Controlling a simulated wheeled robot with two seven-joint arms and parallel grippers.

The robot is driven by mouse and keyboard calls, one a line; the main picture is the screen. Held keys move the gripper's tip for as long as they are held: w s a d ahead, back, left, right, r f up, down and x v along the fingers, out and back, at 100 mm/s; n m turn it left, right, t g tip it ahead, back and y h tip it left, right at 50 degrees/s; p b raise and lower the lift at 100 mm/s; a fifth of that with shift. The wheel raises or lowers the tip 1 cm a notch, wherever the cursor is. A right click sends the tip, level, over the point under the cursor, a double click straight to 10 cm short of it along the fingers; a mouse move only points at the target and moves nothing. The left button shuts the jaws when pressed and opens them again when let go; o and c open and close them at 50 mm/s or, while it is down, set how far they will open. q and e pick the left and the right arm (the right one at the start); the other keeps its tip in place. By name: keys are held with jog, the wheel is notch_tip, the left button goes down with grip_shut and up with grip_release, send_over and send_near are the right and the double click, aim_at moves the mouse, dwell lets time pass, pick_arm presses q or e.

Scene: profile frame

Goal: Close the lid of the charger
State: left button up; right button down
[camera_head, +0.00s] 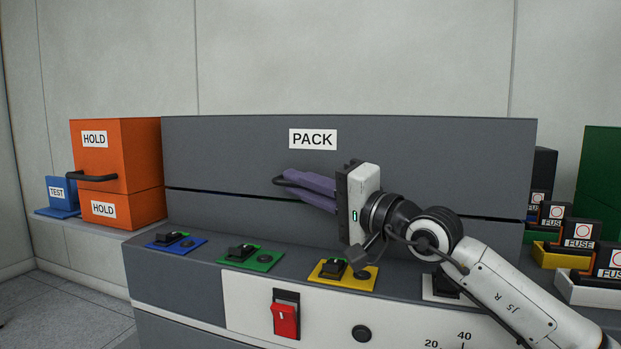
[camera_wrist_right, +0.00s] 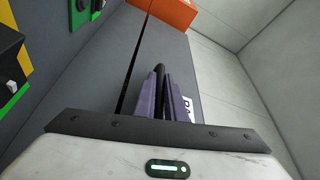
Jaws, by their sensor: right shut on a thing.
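A wide grey unit has an upper front panel labelled PACK (camera_head: 230,150), with a dark seam between it and the grey body (camera_head: 185,208) below. The frames do not name which part is the charger's lid. My right gripper (camera_head: 290,181) has purple fingers and reaches in from the right in front of the panel. It is shut on a black handle (camera_head: 279,181) on the panel. In the right wrist view the handle (camera_wrist_right: 159,88) lies between the two fingers. My left gripper is not in view.
An orange HOLD box (camera_head: 140,155) with a black handle and a blue TEST box (camera_head: 61,190) stand at the left. Coloured plates with black switches, such as a green one (camera_head: 265,261), line the ledge. A red switch (camera_head: 285,318) is on the front. FUSE boxes (camera_head: 580,233) stand at the right.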

jog(key=shift+d+f, duration=0.1)
jog(key=shift+f, duration=0.25)
jog(key=c, duration=2.1)
grip_release()
jog(key=shift+w, duration=0.15)
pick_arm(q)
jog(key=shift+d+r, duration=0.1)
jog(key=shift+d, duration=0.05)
